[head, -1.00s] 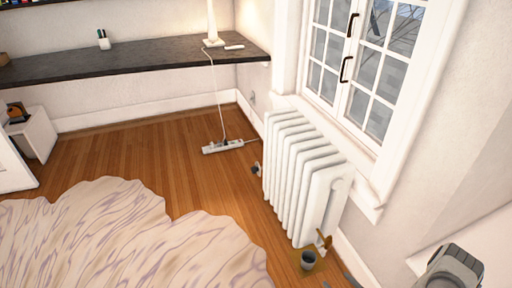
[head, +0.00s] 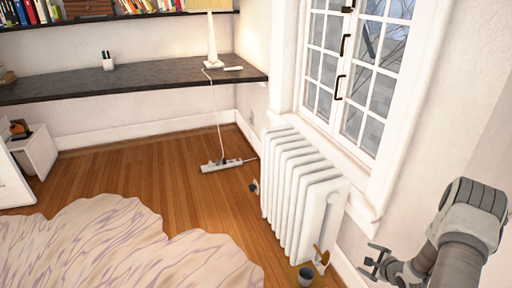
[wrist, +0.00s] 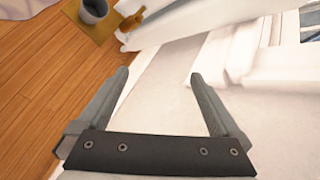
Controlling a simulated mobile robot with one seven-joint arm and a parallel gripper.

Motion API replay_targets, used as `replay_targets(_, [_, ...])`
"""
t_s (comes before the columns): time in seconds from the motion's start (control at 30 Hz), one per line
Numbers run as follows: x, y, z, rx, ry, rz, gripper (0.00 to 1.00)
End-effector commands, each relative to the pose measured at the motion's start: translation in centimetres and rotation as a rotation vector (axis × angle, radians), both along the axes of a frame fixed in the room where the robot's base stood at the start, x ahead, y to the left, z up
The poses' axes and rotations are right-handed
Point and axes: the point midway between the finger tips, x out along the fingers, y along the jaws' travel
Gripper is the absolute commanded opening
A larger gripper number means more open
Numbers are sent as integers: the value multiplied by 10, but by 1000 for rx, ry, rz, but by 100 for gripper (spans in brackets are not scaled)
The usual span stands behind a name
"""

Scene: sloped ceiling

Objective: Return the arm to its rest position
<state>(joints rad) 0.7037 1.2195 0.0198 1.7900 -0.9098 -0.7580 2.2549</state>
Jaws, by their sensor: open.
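My gripper (head: 376,262) is at the lower right of the head view, beside the wall and to the right of the radiator. In the wrist view my gripper (wrist: 158,85) shows two fingers spread wide with nothing between them. It is open and empty. My arm comes in from the lower right and bends at a grey joint.
A white radiator (head: 301,192) stands under the window (head: 356,75). A dark grey cup (head: 305,275) sits on a yellowish mat by its foot; the cup also shows in the wrist view (wrist: 94,10). A power strip (head: 222,165) and a rug (head: 105,250) lie on the floor.

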Motion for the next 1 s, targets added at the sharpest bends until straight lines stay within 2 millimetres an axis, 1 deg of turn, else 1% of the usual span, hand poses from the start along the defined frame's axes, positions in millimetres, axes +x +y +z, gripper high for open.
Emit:
replay_targets(0.03, [10,-3,19,-76,4,32,100])
replay_targets(0.17, [26,-7,63,-259,35,111,100])
replay_targets(0.2, [29,-7,77,-312,46,135,100])
replay_targets(0.33, [36,-3,123,-475,82,213,100])
replay_targets(0.47, [36,7,168,-620,121,294,100])
replay_targets(0.5, [35,11,182,-662,133,318,100])
replay_targets(0.67, [24,31,233,-812,181,422,100])
replay_targets(0.77, [11,47,263,-892,210,492,100])
replay_targets(0.8, [5,54,274,-923,221,521,100])
replay_targets(0.9, [-12,71,299,-991,247,595,100])
replay_targets(1.0, [-33,91,322,-1050,268,675,100])
